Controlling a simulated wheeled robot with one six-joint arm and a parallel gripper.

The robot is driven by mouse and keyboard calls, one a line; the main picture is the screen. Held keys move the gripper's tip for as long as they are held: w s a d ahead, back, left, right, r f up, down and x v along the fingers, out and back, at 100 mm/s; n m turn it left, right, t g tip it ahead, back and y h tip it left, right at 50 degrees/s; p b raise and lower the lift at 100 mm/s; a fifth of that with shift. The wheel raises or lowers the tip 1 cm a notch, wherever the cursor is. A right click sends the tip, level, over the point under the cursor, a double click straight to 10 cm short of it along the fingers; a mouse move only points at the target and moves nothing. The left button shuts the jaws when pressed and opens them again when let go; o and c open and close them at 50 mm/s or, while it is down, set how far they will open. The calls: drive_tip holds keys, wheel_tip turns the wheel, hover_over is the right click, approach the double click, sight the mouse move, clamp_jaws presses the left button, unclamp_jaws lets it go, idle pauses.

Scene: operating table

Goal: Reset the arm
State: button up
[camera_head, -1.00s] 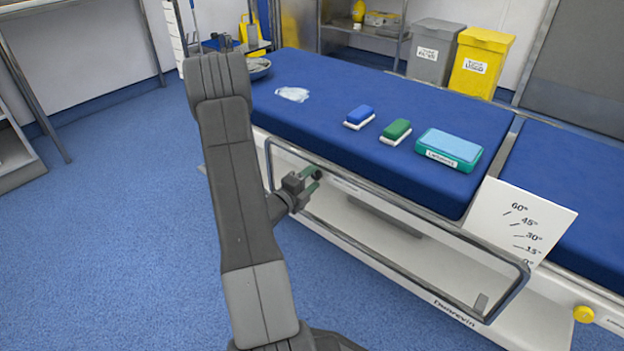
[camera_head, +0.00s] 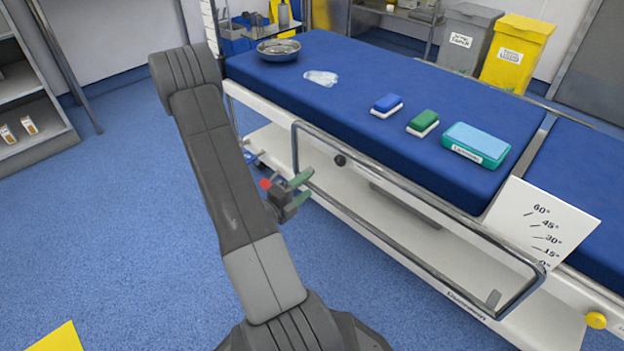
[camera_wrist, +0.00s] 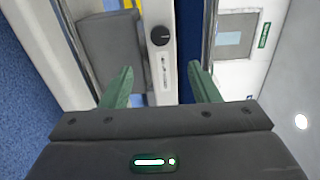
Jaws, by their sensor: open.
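My gripper (camera_head: 301,188) is in front of the side of the operating table (camera_head: 420,95), below the level of its blue top, near the left end of the metal side rail. Its green fingers are apart with nothing between them. In the wrist view the two fingers (camera_wrist: 160,88) stand open, with the table's white side panel and a black knob (camera_wrist: 160,36) beyond them. My arm is bent, its upper links rising to the upper left in the head view.
The metal side rail (camera_head: 420,215) juts out from the table. On top are a steel bowl (camera_head: 278,50), a crumpled white item (camera_head: 320,78), blue (camera_head: 387,103) and green (camera_head: 423,121) brushes and a teal box (camera_head: 476,142). The blue floor (camera_head: 120,220) at left is mostly clear.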

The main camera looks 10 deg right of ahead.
sight(339, 162)
drive_tip(key=shift+s+a, duration=0.15)
drive_tip(key=b+x, duration=0.3)
drive_tip(key=x, duration=1.1)
drive_tip(key=shift+a, duration=0.1)
